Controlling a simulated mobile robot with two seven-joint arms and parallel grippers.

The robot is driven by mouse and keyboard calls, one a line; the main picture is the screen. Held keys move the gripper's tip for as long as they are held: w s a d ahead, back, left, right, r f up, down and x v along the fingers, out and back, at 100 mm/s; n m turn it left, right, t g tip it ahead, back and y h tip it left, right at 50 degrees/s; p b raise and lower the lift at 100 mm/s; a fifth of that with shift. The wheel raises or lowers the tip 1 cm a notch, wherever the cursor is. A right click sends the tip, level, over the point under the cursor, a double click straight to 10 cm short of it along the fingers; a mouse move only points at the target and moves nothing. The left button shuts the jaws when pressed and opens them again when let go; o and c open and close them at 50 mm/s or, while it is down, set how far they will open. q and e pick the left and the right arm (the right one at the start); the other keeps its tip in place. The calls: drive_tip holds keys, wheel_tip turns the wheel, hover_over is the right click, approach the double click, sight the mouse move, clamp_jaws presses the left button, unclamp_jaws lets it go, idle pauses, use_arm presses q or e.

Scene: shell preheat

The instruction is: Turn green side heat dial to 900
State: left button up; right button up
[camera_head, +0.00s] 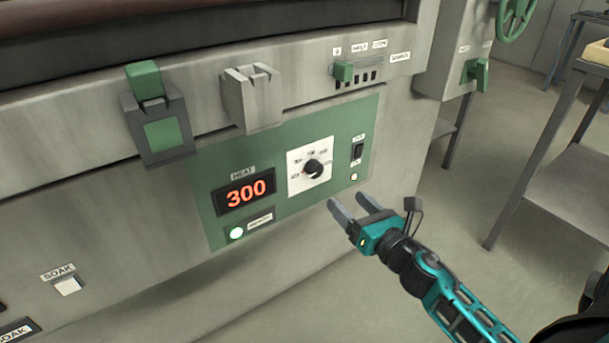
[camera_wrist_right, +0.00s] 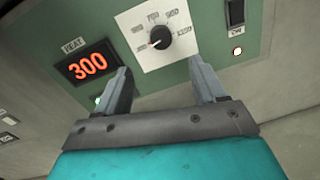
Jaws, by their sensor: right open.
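The heat dial is a black knob (camera_head: 313,169) on a white scale plate (camera_head: 296,184), set in a green panel (camera_head: 210,205). The knob (camera_wrist_right: 160,39) also shows in the right wrist view, with its red mark toward the lower left. The red display (camera_head: 245,194) left of it reads 300. My right gripper (camera_head: 352,207) is open and empty, below and to the right of the dial and apart from the panel. In the right wrist view its two fingers (camera_wrist_right: 165,85) point up toward the panel, with the knob beyond the gap between them. My left gripper is not in view.
A switch (camera_head: 357,150) with a small light below sits right of the dial. A lit white-green button (camera_head: 237,233) is below the display. A green slider (camera_head: 343,71) and a grey latch (camera_head: 252,97) project above the panel. A metal table (camera_head: 569,190) stands at right.

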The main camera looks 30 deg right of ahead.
sight(317, 171)
drive_tip(key=w+b, duration=0.1)
drive_tip(key=w, duration=1.1)
drive_tip(key=c, duration=1.1)
